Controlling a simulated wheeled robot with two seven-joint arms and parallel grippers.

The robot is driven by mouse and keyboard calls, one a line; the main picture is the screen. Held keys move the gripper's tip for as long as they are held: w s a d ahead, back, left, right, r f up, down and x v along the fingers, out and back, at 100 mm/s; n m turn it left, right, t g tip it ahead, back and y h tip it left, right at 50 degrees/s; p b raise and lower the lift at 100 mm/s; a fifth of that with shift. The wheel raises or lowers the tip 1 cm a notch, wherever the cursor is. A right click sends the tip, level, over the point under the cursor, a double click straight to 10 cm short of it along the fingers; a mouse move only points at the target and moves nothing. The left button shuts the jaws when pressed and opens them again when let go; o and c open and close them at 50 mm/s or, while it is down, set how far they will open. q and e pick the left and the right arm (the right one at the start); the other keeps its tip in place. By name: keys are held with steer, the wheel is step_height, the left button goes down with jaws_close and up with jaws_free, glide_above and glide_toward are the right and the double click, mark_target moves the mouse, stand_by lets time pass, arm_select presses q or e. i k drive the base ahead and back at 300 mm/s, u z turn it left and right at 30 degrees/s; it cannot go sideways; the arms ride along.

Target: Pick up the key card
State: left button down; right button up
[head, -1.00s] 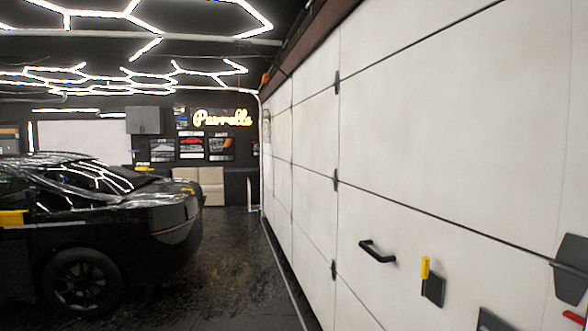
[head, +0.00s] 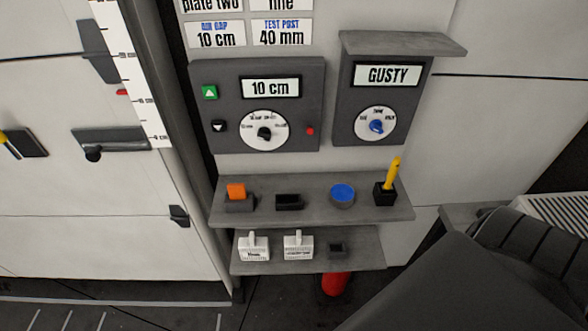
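No item is clearly readable as the key card. An orange flat block (head: 236,190) stands upright in a dark holder at the left of the upper grey shelf (head: 315,208); I cannot tell if it is the card. Two white labelled pieces with upright tabs, a left one (head: 254,247) and a right one (head: 298,245), sit on the lower shelf (head: 360,259); their small text is hard to read. Neither of my grippers is in the head view.
The upper shelf also holds a black holder (head: 289,202), a blue-topped round piece (head: 342,194) and a yellow tool (head: 392,174) in a black cup. Above are a "10 cm" dial panel (head: 300,80) and a "GUSTY" panel (head: 345,120). A red cylinder (head: 335,284) stands below.

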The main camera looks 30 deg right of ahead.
mark_target(236, 191)
steer(key=z, duration=1.15)
steer(key=k, duration=1.35)
steer(key=z, duration=0.4)
steer(key=i, duration=1.05)
steer(key=z, duration=0.15)
